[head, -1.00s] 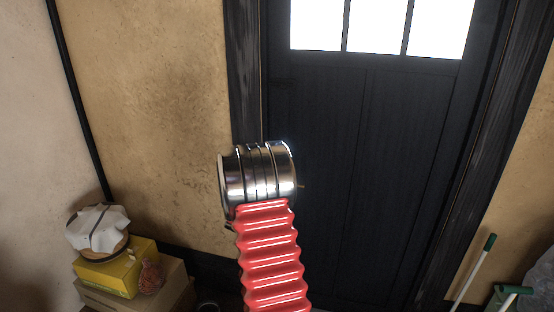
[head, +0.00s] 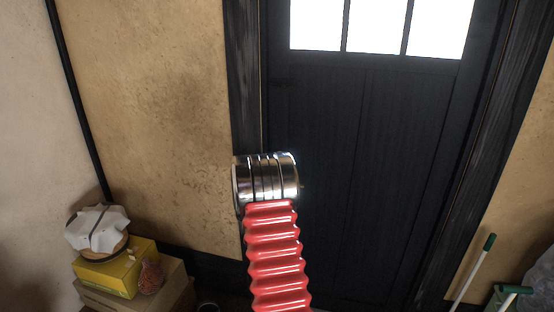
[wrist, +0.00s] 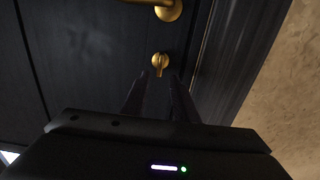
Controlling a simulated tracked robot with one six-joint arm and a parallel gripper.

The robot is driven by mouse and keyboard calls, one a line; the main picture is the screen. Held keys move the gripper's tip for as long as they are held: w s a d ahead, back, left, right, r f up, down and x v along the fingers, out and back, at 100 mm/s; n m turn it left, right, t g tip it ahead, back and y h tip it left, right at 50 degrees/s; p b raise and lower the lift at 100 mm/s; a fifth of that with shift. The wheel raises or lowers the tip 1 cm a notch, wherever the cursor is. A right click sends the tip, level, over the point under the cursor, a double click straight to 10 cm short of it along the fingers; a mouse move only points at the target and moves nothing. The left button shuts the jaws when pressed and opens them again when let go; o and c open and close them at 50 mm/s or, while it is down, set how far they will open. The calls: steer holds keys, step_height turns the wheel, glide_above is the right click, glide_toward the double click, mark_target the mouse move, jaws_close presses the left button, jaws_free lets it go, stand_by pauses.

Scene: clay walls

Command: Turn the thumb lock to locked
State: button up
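The brass thumb lock (wrist: 160,60) is on the dark door in the wrist view. Its small thumb piece points down the picture, roughly upright. My gripper (wrist: 157,79) is open, its two dark fingers apart with an empty gap. The fingertips lie just below the lock in the picture, one to each side of the thumb piece. I cannot tell whether they touch it. In the head view my own arm hides the lock and the gripper. The dark door (head: 360,180) fills the middle and right there.
A brass door handle (wrist: 168,10) is just above the lock. The door frame (wrist: 225,55) and clay wall (wrist: 280,80) are to the right in the wrist view. A yellow box (head: 115,268) stands at lower left in the head view, and a green-tipped pole (head: 474,270) at lower right.

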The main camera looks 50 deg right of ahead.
steer(key=shift+x, duration=2.6)
steer(key=shift+c, duration=0.7)
jaws_close()
